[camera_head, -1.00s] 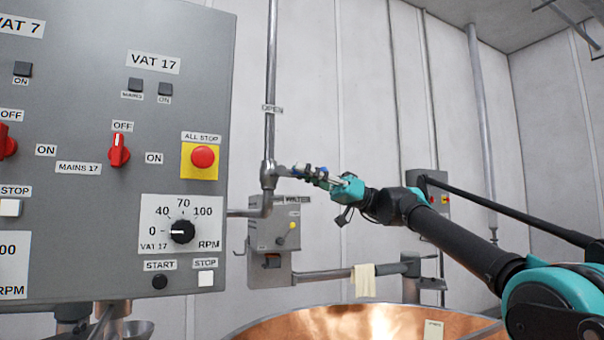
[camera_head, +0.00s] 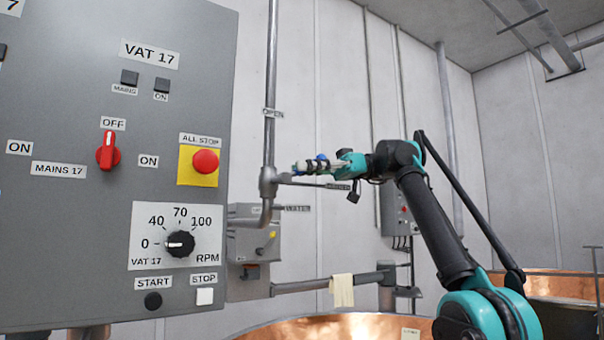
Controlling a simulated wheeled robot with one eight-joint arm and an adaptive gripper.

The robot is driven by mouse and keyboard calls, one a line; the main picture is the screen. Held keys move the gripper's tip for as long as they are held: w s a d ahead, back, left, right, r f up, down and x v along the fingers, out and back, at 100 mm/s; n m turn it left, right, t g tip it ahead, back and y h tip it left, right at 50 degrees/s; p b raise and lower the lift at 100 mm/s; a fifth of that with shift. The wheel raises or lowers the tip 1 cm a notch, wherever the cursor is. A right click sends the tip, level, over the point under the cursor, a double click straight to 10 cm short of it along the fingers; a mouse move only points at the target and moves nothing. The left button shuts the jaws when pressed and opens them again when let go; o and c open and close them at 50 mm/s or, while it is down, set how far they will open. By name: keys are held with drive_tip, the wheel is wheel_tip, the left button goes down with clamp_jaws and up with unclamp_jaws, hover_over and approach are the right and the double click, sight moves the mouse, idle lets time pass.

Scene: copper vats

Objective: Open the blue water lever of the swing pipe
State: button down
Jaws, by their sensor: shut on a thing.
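The valve (camera_head: 268,181) of the water lever sits on the vertical steel pipe, right of the grey panel. A thin grey bar runs from it to the right, roughly level, to a small tag whose text I cannot read. My gripper (camera_head: 304,166) comes from the right, just above this bar, and is shut on the blue lever. Only a small blue part (camera_head: 322,157) shows between and above the fingers. The fingers hide most of the lever, so its exact angle is unclear.
The VAT 17 panel (camera_head: 120,220) fills the left. The swing pipe (camera_head: 315,284) carries a pale cloth (camera_head: 341,290) above a copper vat (camera_head: 335,328).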

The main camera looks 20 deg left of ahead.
drive_tip(key=shift+r, duration=0.25)
idle(0.4)
drive_tip(key=c, duration=1.5)
unclamp_jaws()
drive_tip(key=shift+w+f, duration=0.15)
drive_tip(key=shift+f, duration=0.05)
